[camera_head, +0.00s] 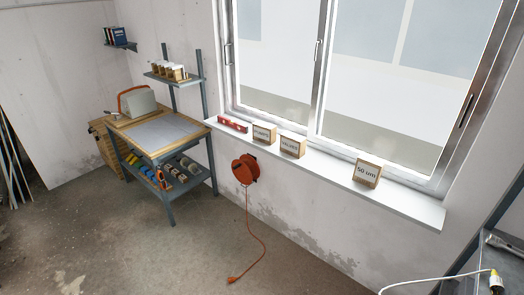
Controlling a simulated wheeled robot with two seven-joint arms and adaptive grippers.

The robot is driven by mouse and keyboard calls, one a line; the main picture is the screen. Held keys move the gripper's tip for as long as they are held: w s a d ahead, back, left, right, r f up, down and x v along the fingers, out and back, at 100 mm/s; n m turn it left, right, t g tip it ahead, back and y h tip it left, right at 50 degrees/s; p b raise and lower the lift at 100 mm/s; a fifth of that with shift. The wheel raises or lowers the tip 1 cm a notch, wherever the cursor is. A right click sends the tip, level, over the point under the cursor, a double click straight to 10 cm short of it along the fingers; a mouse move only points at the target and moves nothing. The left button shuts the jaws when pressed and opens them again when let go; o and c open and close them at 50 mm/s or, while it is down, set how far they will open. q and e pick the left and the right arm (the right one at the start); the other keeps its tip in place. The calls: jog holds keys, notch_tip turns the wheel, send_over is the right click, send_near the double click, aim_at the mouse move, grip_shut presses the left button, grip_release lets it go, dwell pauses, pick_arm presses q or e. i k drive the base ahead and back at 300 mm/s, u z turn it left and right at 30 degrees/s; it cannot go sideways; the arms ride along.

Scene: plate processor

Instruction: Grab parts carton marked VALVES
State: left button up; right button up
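Several small brown cartons with pale labels stand on the white window sill. The middle carton (293,145) has a small label that appears to read VALVES. Just left of it is another carton (264,134) whose label is too small to read surely. Further right, apart from them, is a carton (367,173) marked "50 um". All the cartons stand upright, label side towards me. Neither of my grippers is in view.
A red level (233,124) lies at the sill's left end. Below the sill (408,202) hangs an orange cable reel (245,169), its cord trailing on the floor. A workbench (165,133) stands left. A grey rack (503,268) is at right. The middle floor is clear.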

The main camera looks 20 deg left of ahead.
aim_at(293, 144)
jog(key=u, duration=0.45)
jog(key=i, duration=0.5)
jog(key=u, duration=0.35)
